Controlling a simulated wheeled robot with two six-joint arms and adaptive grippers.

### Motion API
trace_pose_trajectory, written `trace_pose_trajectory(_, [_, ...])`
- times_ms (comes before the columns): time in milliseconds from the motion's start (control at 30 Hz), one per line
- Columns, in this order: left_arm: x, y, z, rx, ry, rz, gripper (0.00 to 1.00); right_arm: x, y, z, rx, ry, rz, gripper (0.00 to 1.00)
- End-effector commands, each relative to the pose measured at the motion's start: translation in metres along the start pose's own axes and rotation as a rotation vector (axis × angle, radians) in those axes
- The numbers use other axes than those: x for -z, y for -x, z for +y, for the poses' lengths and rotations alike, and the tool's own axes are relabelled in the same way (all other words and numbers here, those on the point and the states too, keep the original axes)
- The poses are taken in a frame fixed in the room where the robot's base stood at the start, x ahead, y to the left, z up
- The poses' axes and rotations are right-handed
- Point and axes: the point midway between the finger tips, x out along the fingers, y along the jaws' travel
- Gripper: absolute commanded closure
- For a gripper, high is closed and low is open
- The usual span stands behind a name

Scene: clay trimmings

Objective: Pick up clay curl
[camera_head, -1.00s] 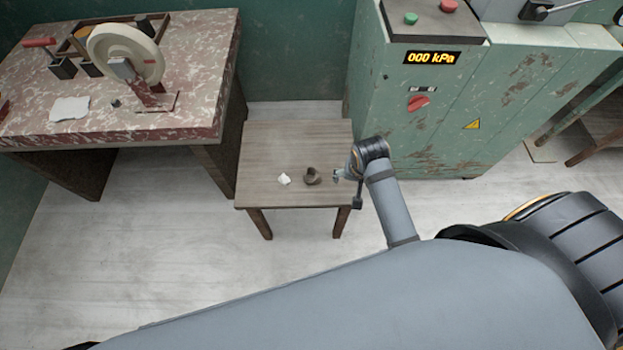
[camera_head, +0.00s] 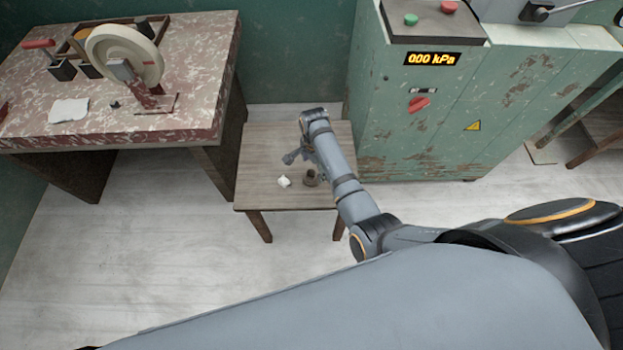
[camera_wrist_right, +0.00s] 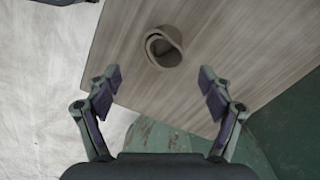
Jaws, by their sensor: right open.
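The clay curl (camera_head: 310,178) is a small grey-brown rolled piece on the small wooden table (camera_head: 262,196). In the right wrist view the curl (camera_wrist_right: 164,46) shows as a hollow ring, just beyond the fingertips and between their lines. My left gripper is not in view.
A green cabinet (camera_head: 440,110) with a pressure display stands right of the table. A stone-topped bench (camera_head: 190,60) with a wheel stands at the left. The table's front left is clear.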

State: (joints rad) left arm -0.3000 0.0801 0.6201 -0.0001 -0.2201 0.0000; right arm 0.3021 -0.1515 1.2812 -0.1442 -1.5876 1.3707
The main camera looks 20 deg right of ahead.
Motion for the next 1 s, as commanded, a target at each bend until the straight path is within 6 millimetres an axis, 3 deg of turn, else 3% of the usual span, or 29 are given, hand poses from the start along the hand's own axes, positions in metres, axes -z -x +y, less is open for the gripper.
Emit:
trace_pose_trajectory(233, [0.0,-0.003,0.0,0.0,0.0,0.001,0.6,-0.001,-0.013,-0.001,0.0,0.0,0.0,0.19])
trace_pose_trajectory(500, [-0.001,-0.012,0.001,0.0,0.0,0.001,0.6,-0.006,-0.055,-0.004,-0.001,0.0,0.0,0.19])
trace_pose_trajectory(767, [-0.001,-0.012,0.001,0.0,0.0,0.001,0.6,-0.006,-0.058,-0.004,0.002,0.0,0.0,0.19])
trace_pose_trajectory(1000, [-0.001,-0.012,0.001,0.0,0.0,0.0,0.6,-0.006,-0.058,-0.004,0.001,0.0,0.001,0.5])
